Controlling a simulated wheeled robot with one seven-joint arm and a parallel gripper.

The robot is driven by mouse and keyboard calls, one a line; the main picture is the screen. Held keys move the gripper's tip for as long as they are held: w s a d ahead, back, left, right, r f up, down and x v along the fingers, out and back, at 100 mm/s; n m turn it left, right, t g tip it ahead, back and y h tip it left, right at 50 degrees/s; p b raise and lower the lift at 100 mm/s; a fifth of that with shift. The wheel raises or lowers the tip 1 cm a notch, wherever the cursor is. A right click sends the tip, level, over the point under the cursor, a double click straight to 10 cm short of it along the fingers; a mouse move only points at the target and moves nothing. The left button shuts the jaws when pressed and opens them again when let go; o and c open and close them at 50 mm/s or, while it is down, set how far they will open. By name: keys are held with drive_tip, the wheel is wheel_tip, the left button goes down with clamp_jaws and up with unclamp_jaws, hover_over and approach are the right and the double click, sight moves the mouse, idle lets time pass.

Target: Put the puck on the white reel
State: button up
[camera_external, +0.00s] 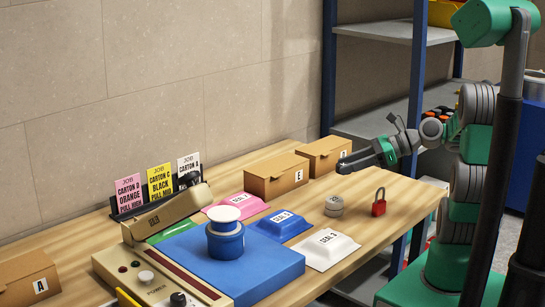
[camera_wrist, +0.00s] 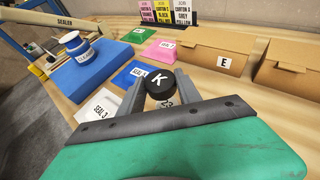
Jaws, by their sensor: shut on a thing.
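My gripper (camera_external: 346,165) is above the table's right part. In the wrist view, my gripper (camera_wrist: 160,88) is shut on a black puck (camera_wrist: 158,79) marked K, held between the fingertips. In the outside view the puck is hard to tell from the dark fingers. A small grey round labelled piece (camera_external: 334,206) sits on the table below my gripper, and a pale labelled piece shows partly under the puck in the wrist view.
Pink, blue and white seal pads (camera_external: 326,249) lie between the block (camera_external: 265,266) and gripper. A red padlock (camera_external: 379,206) stands at the right. Cartons (camera_external: 276,175) and job cards (camera_external: 160,184) line the back. A sealer arm (camera_external: 165,214) is left of the reel.

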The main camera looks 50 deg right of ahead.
drive_tip(key=shift+s+r, duration=0.25)
drive_tip(key=shift+s, duration=0.1)
drive_tip(key=s+a+r+n+g+y+p, duration=0.1)
drive_tip(key=s+a+r+n+g+p, duration=0.1)
drive_tip(key=a, duration=0.8)
drive_tip(key=s+a+r+n+g+y+p, duration=0.1)
drive_tip(key=s+a+r+n+g+p, duration=0.2)
drive_tip(key=a, duration=0.7)
drive_tip(key=s+a+r+n+g+y+p, duration=0.2)
drive_tip(key=s+a+r+n+g, duration=0.2)
drive_tip(key=a, duration=0.7)
drive_tip(key=r+n+g, duration=0.1)
drive_tip(key=n+g, duration=0.1)
drive_tip(key=g, duration=0.1)
drive_tip(key=shift+s+r+n+p, duration=0.2)
drive_tip(key=shift+r+n+p, duration=0.15)
drive_tip(key=shift+r+n, duration=0.05)
drive_tip(key=shift+g, duration=0.3)
drive_tip(key=shift+m+t, duration=0.4)
drive_tip(key=shift+t, duration=0.1)
drive_tip(key=w+r, duration=0.2)
drive_tip(key=r, duration=0.1)
drive_tip(key=w+r, duration=0.1)
drive_tip(key=shift+a+r, duration=0.25)
drive_tip(key=shift+a, duration=0.05)
drive_tip(key=shift+y, duration=0.3)
